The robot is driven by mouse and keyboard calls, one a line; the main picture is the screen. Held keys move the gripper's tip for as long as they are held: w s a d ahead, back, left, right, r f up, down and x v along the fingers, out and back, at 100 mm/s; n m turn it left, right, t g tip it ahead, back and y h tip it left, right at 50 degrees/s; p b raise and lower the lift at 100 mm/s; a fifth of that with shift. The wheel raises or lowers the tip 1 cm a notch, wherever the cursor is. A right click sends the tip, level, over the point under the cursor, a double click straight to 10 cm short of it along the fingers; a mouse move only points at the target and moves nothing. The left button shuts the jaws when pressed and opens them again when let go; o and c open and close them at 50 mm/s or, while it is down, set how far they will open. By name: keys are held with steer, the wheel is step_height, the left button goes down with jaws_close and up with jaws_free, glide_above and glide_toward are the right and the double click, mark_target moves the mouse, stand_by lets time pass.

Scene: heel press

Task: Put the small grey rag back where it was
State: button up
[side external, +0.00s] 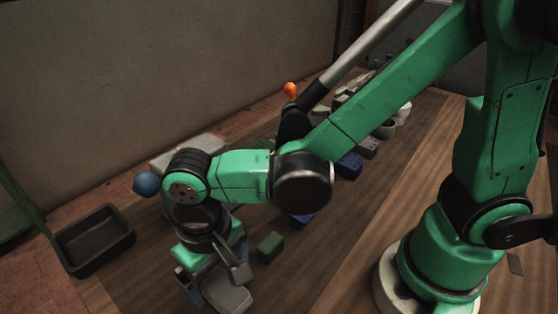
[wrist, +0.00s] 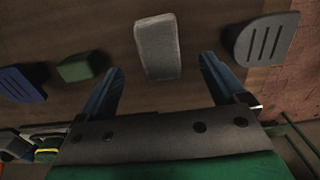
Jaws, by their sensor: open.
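The small grey rag (wrist: 158,47), a light grey, rounded oblong with a speckled surface, lies on the wooden table. In the wrist view it is ahead of my gripper (wrist: 162,62), between the lines of the two blue fingers. The fingers are apart, with nothing clearly held. In the side view my gripper (side external: 215,284) points down low over the table, and a grey shape (side external: 228,294) below it looks like the rag, partly hidden by my gripper. I cannot tell whether the fingers touch it.
A green block (wrist: 83,67) and a blue slotted block (wrist: 22,84) lie to the left in the wrist view; a grey slotted piece (wrist: 268,40) lies right.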

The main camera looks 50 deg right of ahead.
mark_target(223, 288)
step_height(223, 288, up, 7)
steer(key=w+d+r+t, duration=0.1)
steer(key=d+t, duration=0.2)
steer(key=d, duration=0.6)
steer(key=w+d+t, duration=0.2)
steer(key=d+t, duration=0.2)
steer(key=d, duration=0.5)
steer(key=shift+d+r, duration=0.3)
steer(key=shift+r, duration=0.05)
steer(key=shift+o, duration=0.7)
steer(key=w+r+n+g+h, duration=0.2)
steer(key=w+r+n+g, duration=0.1)
steer(key=w+n, duration=0.5)
steer(key=w+r+n+g+h, duration=0.2)
steer(key=w+n+g+h, duration=0.15)
steer(key=w+n, duration=0.45)
steer(key=d+f, duration=0.1)
steer(key=f, duration=0.1)
steer(key=s+d+f+n, duration=0.1)
steer(key=f, duration=0.2)
steer(key=s+d+f+n+y, duration=0.1)
steer(key=f, duration=0.2)
steer(key=shift+s+d+f, duration=0.15)
steer(key=shift+d+f, duration=0.05)
steer(key=shift+f, duration=0.05)
